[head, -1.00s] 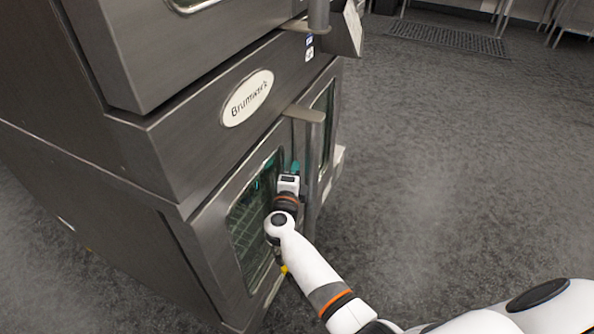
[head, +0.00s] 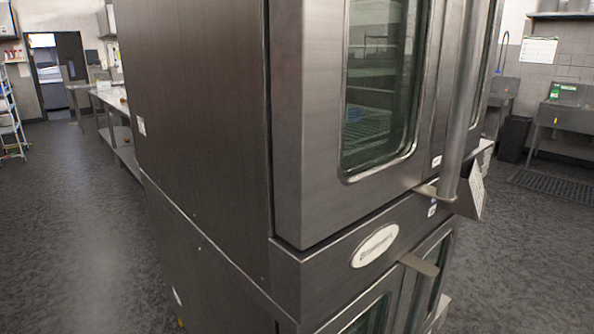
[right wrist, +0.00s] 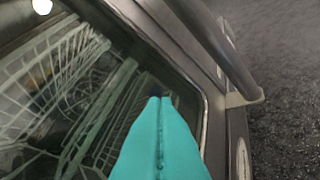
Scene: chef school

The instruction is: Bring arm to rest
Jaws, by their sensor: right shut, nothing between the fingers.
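My right gripper (right wrist: 158,103) shows in the right wrist view as two teal fingers pressed together, with nothing between them. It is in front of the glass window (right wrist: 60,120) of an oven door, close to it; I cannot tell whether the tips touch the glass. Wire racks (right wrist: 75,70) show behind the glass. A bar handle (right wrist: 215,45) stands to the right of the fingers, apart from them. Neither arm shows in the head view now, and my left gripper is in no view.
A tall steel double oven (head: 205,120) fills the middle of the head view. Its upper handle (head: 463,100) and lower handle (head: 420,265) stick out. Open floor (head: 70,220) lies to the left. A steel table (head: 125,140) and a sink (head: 565,120) stand farther back.

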